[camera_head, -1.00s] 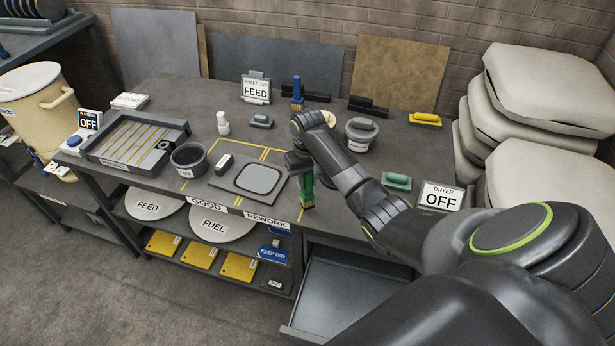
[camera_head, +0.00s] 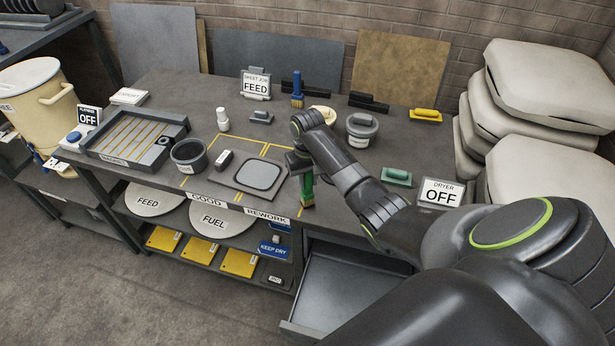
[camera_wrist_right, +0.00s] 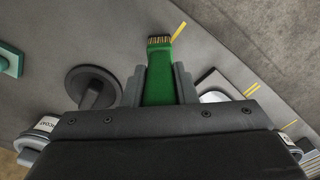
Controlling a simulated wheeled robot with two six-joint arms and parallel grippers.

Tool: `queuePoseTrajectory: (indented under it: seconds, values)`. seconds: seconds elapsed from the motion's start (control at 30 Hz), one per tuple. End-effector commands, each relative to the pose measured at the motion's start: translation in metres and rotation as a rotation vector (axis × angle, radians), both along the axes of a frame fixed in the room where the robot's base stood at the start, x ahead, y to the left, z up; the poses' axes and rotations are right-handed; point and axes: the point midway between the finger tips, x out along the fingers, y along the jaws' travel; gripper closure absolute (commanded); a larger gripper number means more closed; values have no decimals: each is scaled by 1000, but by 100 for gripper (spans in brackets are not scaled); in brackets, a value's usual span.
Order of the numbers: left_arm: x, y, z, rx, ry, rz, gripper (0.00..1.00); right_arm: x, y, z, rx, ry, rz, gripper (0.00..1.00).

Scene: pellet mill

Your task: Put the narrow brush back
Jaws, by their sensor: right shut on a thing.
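My right gripper (camera_head: 303,165) is shut on a green-handled brush (camera_head: 306,190), over the front edge of the bench. In the right wrist view the brush (camera_wrist_right: 159,80) sits between the two fingers with its bristles pointing away from the gripper. A blue-handled brush (camera_head: 297,88) stands upright at the back of the bench, at a black holder (camera_head: 318,96). A second black holder (camera_head: 369,103) to its right shows no brush. I cannot tell which brush is the narrow one by width. My left gripper is not in view.
A dark bowl (camera_head: 188,156) and slotted tray (camera_head: 128,160) stand left. An open drawer (camera_head: 345,290) juts out below the bench.

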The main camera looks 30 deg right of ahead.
Motion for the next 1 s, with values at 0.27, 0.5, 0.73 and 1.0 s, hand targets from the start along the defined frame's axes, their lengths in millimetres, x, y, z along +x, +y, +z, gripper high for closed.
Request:
queuePoseTrajectory:
  seconds: [0.27, 0.5, 0.73, 1.0]
  values:
    - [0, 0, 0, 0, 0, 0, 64, 0, 0, 1, 0, -1, 0, 100]
    - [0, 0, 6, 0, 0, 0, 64, 0, 0, 0, 0, 1, 0, 100]
    - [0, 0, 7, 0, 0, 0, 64, 0, 0, -3, -1, -1, 0, 100]
    - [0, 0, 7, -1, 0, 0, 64, 0, 0, -3, 0, -1, 0, 50]
